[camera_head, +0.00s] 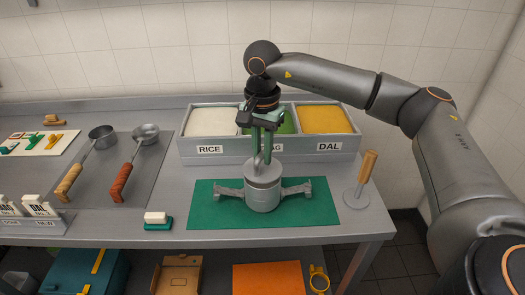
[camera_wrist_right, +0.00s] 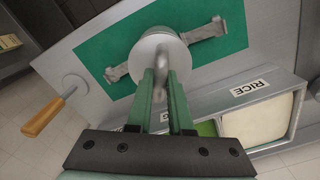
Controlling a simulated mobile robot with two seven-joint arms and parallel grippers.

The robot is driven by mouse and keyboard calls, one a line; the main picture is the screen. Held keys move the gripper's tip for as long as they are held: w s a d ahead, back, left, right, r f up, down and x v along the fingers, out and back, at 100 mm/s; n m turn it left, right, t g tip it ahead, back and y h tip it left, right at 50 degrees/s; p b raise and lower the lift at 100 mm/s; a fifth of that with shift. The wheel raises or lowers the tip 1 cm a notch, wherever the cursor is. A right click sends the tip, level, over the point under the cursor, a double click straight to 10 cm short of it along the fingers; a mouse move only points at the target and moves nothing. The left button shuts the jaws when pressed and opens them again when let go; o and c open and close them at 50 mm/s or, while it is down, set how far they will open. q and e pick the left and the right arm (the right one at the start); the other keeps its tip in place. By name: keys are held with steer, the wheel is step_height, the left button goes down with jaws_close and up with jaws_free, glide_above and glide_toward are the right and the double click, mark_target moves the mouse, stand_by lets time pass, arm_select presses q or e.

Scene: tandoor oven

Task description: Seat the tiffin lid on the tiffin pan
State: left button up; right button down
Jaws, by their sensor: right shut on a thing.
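The tiffin pan (camera_head: 263,195) is a grey metal cylinder standing upright on a green mat (camera_head: 215,215), between two grey side brackets. The tiffin lid (camera_head: 263,172) is a grey disc with an upright loop handle, right at the pan's top. It also shows in the right wrist view (camera_wrist_right: 150,52), where it hides most of the pan. My right gripper (camera_head: 265,147) points down from above and is shut on the lid's handle, which also shows between the fingers in the wrist view. I cannot tell whether a small gap is left between lid and rim. My left gripper is not in view.
A bin with RICE, a partly hidden middle label and DAL compartments (camera_head: 270,157) stands close behind the mat. A wooden-handled tool (camera_head: 366,175) stands upright to the right. Two ladles (camera_head: 130,165) lie left on a tray. A white-and-green block (camera_head: 157,221) sits near the front edge.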

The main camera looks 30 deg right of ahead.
steer(key=shift+f+b, duration=0.65)
steer(key=shift+f, duration=0.35)
steer(key=c, duration=0.7)
jaws_free()
steer(key=shift+c, duration=0.2)
steer(key=shift+r, duration=0.1)
step_height(320, 180, up, 5)
steer(key=p, duration=0.4)
steer(key=shift+r+p, duration=0.45)
steer(key=shift+r, duration=1)
